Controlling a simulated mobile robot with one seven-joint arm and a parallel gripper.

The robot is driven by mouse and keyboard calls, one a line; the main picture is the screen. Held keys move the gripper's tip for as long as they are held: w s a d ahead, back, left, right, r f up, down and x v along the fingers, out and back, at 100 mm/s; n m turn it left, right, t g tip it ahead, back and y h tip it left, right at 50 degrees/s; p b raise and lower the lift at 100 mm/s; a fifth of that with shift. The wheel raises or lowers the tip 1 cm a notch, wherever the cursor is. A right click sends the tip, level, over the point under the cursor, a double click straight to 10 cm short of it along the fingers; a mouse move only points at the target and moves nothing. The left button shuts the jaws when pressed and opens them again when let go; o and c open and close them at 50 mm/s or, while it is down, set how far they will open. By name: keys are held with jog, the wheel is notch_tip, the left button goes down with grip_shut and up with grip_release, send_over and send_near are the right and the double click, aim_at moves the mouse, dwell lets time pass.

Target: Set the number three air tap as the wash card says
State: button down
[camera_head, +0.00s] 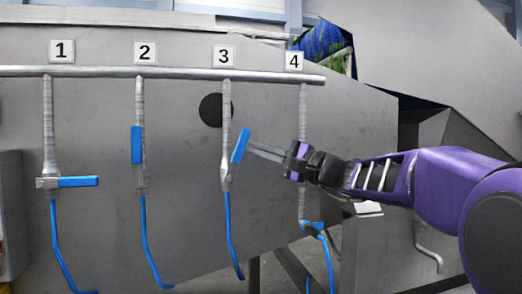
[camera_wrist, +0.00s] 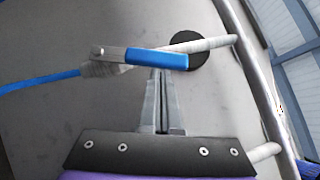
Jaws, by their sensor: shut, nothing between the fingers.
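The number three air tap has a blue handle (camera_head: 241,146) on a grey vertical pipe below the label 3 (camera_head: 223,56). The handle points up and leans a little to the right of its pipe. My gripper (camera_head: 251,148) comes from the right, shut and empty, with its tips at the handle's right side. In the wrist view the shut fingers (camera_wrist: 160,75) end right at the edge of the blue handle (camera_wrist: 157,60); I cannot tell whether they touch. No readable wash card is in view.
Tap 1's blue handle (camera_head: 79,181) lies level to the right. Tap 2's handle (camera_head: 136,145) stands upright along its pipe. Tap 4's pipe (camera_head: 302,115) passes behind my gripper, with blue parts (camera_head: 313,227) low down. A horizontal pipe (camera_head: 150,72) runs above.

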aim_at(243, 140)
jog(key=shift+s+a+r+n+g+h+p, duration=0.25)
jog(key=shift+a+r+n+g, duration=0.1)
jog(key=shift+a+r+n, duration=0.15)
jog(key=shift+s+a+r+n+g+h+p, duration=0.1)
jog(key=shift+a+r+n+g+h+p, duration=0.15)
jog(key=shift+a+r+n+g, duration=0.25)
jog(key=shift+a+f+b, duration=0.15)
jog(key=shift+a+b, duration=0.1)
jog(key=shift+b, duration=0.15)
jog(key=shift+s+a, duration=0.1)
